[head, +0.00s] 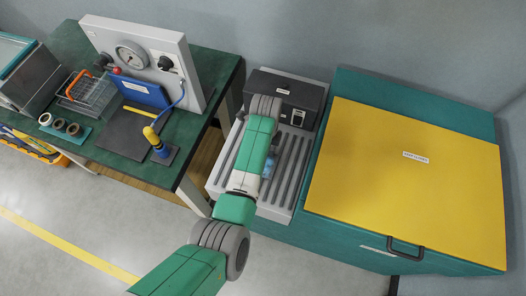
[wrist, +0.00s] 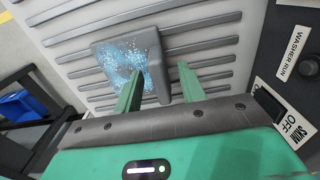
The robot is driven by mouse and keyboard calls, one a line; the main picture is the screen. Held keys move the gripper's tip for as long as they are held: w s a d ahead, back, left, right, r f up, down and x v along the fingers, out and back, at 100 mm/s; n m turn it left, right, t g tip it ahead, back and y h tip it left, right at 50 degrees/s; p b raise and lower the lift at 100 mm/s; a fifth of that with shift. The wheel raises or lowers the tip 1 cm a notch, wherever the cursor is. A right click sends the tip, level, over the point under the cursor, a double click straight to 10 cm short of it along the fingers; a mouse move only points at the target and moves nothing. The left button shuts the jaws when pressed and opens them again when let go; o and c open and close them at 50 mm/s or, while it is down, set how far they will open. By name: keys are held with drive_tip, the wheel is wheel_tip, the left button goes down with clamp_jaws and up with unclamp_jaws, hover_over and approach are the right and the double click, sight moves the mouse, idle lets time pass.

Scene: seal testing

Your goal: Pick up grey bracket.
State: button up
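A grey bracket-like part (wrist: 104,62) with a blue-and-white speckled face lies on the ribbed grey drain board (wrist: 215,18) in the wrist view. In the head view only a small blue patch of it (head: 268,168) shows beside my arm. My gripper (wrist: 162,70) is open, its two green fingers apart with nothing visibly held between them. The left finger overlaps the part's right portion in the picture; the right finger lies just past its right edge. I cannot tell the height gap or any contact. My arm hides the fingers in the head view.
A dark control box (head: 285,95) stands at the board's back; its washer panel (wrist: 297,60) is close on the right. A yellow-lidded teal cabinet (head: 410,175) adjoins on the right. A green bench (head: 215,75) with a gauge panel (head: 145,60) stands left.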

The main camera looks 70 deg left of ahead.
drive_tip(key=shift+f, duration=0.1)
drive_tip(key=shift+c, duration=0.2)
clamp_jaws()
drive_tip(key=shift+r+p, duration=0.3)
drive_tip(key=shift+r, duration=0.3)
drive_tip(key=r, duration=0.2)
drive_tip(key=shift+s+r+p, duration=0.3)
drive_tip(key=shift+p, duration=0.1)
drive_tip(key=s+r+p, duration=0.1)
drive_tip(key=s+p, duration=0.1)
drive_tip(key=s, duration=1.3)
drive_tip(key=shift+s, duration=0.15)
drive_tip(key=shift+r, duration=0.2)
